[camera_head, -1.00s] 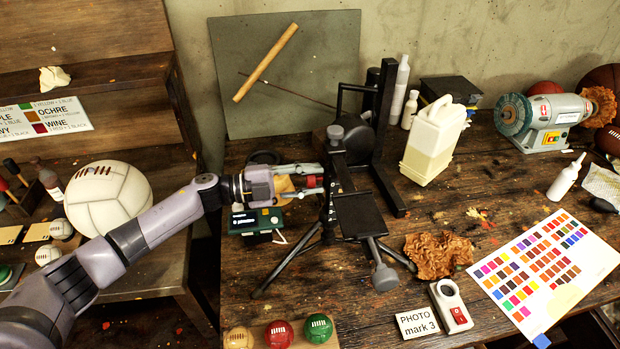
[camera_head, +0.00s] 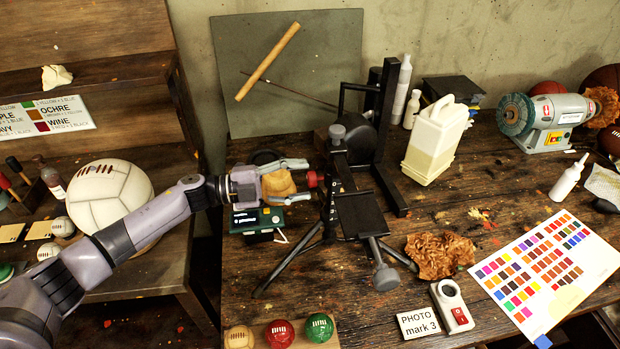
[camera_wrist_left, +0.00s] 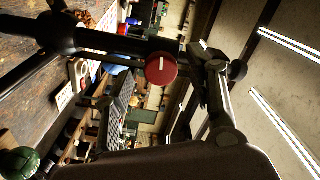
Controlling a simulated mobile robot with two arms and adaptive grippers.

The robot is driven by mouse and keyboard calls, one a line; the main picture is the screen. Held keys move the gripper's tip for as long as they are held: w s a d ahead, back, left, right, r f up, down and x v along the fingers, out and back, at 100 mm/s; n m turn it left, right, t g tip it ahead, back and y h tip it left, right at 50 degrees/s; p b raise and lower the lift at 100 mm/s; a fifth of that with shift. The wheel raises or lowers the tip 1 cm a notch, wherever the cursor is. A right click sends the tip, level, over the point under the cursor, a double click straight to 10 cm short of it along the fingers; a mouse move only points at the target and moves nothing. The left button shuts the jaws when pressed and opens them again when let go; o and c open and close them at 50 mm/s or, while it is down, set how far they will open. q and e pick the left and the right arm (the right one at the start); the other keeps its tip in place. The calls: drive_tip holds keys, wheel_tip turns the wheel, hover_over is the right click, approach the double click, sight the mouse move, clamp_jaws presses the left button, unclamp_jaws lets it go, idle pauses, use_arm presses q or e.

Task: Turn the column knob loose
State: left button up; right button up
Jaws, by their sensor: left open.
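The red round column knob (camera_head: 311,179) sits on the left side of the dark stand's column (camera_head: 333,200). In the left wrist view the knob (camera_wrist_left: 161,69) faces the camera and shows a short white line on its face. My left gripper (camera_head: 304,181) is open, left of the knob, with its fingertips close to it and spread above and below. No finger closes on the knob. A tan shape (camera_head: 278,183) shows between the fingers; I cannot tell what it is. My right gripper is not in view.
The stand has a black plate (camera_head: 360,215) and splayed legs on the wooden bench (camera_head: 460,205). A green device (camera_head: 257,219) lies below my gripper. A white jug (camera_head: 436,140) stands right of the stand. Three small balls sit in front, including a red one (camera_head: 280,333).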

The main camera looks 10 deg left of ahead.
use_arm(q)
drive_tip(key=v, duration=0.9)
